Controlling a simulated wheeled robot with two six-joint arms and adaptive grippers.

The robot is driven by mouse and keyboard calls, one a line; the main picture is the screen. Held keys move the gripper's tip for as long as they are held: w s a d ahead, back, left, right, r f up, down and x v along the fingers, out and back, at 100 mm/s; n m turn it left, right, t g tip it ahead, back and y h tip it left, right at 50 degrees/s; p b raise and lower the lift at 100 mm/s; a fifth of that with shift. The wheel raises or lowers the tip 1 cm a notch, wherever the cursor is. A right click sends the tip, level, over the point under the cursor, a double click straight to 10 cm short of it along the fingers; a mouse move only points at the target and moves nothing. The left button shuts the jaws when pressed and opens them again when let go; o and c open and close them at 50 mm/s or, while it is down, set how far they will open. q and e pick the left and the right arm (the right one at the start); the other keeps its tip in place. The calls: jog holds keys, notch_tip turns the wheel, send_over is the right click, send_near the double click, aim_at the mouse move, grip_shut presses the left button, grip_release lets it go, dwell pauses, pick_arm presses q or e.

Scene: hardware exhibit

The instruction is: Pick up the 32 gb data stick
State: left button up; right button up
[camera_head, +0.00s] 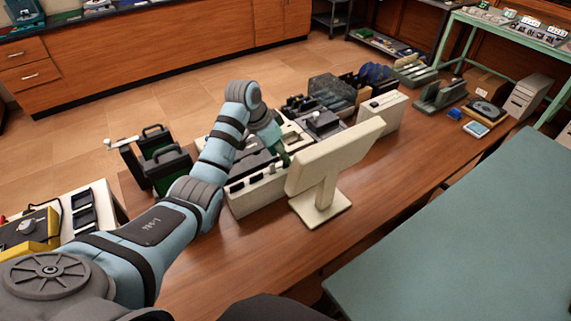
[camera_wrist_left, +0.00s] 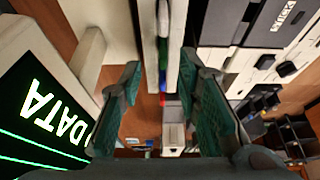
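My left arm reaches in from the left in the head view. Its gripper (camera_head: 284,156) points down beside the back of a cream monitor (camera_head: 330,158), which hides part of it. In the left wrist view the gripper (camera_wrist_left: 161,70) is open, its two green-padded fingers apart. Between and beyond the fingers runs a narrow pale strip (camera_wrist_left: 149,45) with small green, blue and red pieces (camera_wrist_left: 162,72) along it. My right gripper is not in view.
The monitor screen (camera_wrist_left: 45,110) glows with green "DATA" lettering close to the left finger. Cream computer cases (camera_head: 255,190) and dark boxed devices (camera_head: 167,170) crowd the wooden table (camera_head: 400,185). The table's front right part is clear. A green-topped table (camera_head: 480,220) stands at right.

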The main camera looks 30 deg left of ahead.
pick_arm(q)
jog(key=x, duration=0.4)
jog(key=shift+w+a+f+b, duration=0.1)
jog(key=shift+w+f+b, duration=0.05)
jog(key=shift+w+b, duration=0.15)
jog(key=shift+s, duration=0.2)
jog(key=shift+c, duration=0.2)
grip_shut()
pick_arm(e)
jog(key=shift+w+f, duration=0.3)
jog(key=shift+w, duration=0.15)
pick_arm(q)
jog(key=shift+r, duration=0.3)
